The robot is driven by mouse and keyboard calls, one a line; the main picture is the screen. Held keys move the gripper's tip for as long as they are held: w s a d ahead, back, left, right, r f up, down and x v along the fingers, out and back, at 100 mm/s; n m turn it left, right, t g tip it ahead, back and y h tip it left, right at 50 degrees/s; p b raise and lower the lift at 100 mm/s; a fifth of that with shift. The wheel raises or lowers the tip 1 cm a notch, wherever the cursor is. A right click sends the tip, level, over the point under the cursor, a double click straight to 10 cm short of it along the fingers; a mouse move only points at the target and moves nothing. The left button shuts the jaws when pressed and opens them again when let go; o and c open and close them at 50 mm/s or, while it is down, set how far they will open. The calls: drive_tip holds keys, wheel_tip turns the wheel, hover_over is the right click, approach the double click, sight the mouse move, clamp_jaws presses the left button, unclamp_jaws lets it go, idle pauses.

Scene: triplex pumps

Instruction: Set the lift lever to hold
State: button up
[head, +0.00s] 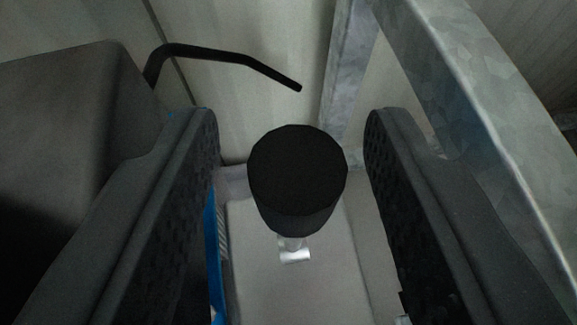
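A black knob (297,180) faces me in the middle of the head view. It looks like the lift lever's handle, with a short bright metal stem (294,252) showing below it. My gripper (290,135) is open, with one dark finger on the left of the knob and one on the right. A gap shows between the knob and each finger, and I see no contact. The knob hides most of the lever behind it, so I cannot tell which position it is set to.
A bent black rod (225,56) juts out at the upper left. A galvanized metal frame (455,95) runs down the right side. A pale panel (265,100) lies behind, and a light grey housing (290,295) lies below the knob. A blue strip (212,250) shows beside the left finger.

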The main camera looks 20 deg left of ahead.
drive_tip(key=shift+r, duration=0.1)
drive_tip(key=shift+s+d+r, duration=0.15)
drive_tip(key=shift+s+r, duration=0.05)
drive_tip(key=shift+s, duration=0.05)
drive_tip(key=p+v, duration=0.1)
drive_tip(key=v, duration=1.2)
drive_tip(key=shift+f+p, duration=0.2)
drive_tip(key=shift+p, duration=0.15)
drive_tip(key=shift+s, duration=0.15)
